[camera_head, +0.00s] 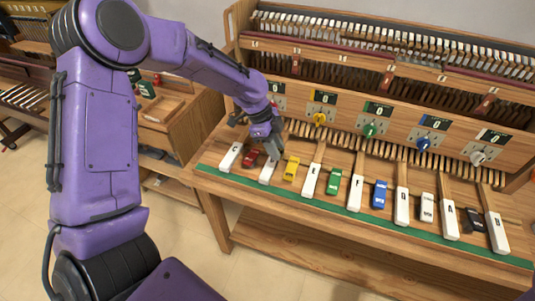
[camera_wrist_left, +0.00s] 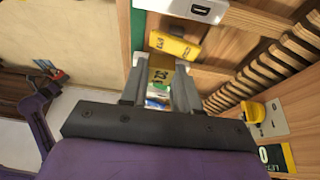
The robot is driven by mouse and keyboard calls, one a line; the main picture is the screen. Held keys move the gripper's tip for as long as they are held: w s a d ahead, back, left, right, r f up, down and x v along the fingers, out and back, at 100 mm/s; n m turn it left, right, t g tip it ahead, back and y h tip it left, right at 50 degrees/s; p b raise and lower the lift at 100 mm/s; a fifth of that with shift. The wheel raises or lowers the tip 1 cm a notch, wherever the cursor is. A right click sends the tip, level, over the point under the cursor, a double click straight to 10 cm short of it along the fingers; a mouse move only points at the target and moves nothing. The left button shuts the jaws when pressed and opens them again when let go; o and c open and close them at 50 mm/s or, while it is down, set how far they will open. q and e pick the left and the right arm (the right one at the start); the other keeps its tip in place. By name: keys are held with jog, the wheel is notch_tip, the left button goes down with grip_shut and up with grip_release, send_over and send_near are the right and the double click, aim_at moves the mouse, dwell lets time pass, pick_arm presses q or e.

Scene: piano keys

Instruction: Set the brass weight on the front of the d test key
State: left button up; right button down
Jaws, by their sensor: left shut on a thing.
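My left gripper (camera_head: 268,152) reaches down over the second white test key (camera_head: 267,173) from the left, apparently the d key. In the left wrist view my left gripper (camera_wrist_left: 165,68) is shut on a small yellowish marked thing, apparently the brass weight (camera_wrist_left: 160,76). The fingers hide most of it, and I cannot tell whether it touches the key. A yellow block (camera_head: 291,168) lies just right of the gripper, and a red block (camera_head: 251,158) lies just left. My right gripper is not in view.
More white keys alternate with green (camera_head: 334,182), blue (camera_head: 379,195) and black (camera_head: 475,220) blocks to the right. A green strip (camera_head: 350,212) runs along the bench's front edge. Behind stands a wooden panel with colored knobs (camera_head: 369,130) and rows of hammers.

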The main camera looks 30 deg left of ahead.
aim_at(272, 167)
pick_arm(q)
jog(key=a+f, duration=0.2)
jog(key=f, duration=0.1)
jog(key=shift+w+a+f+p, duration=0.2)
jog(key=shift+a+f+p, duration=0.1)
jog(key=shift+p, duration=0.1)
jog(key=f, duration=0.1)
jog(key=f+p, duration=0.1)
jog(key=f, duration=0.1)
jog(key=shift+s+a+f+p, duration=0.1)
jog(key=shift+a+f+p, duration=0.05)
jog(key=shift+a+p, duration=0.15)
jog(key=shift+f, duration=0.2)
jog(key=shift+d+f, duration=0.1)
jog(key=shift+d, duration=0.05)
jog(key=o, duration=0.8)
jog(key=shift+o, duration=1.1)
jog(key=w+b+v, duration=0.1)
jog(key=b+v, duration=0.1)
jog(key=v, duration=1)
jog(key=shift+s+r, duration=0.2)
jog(key=shift+s, duration=0.15)
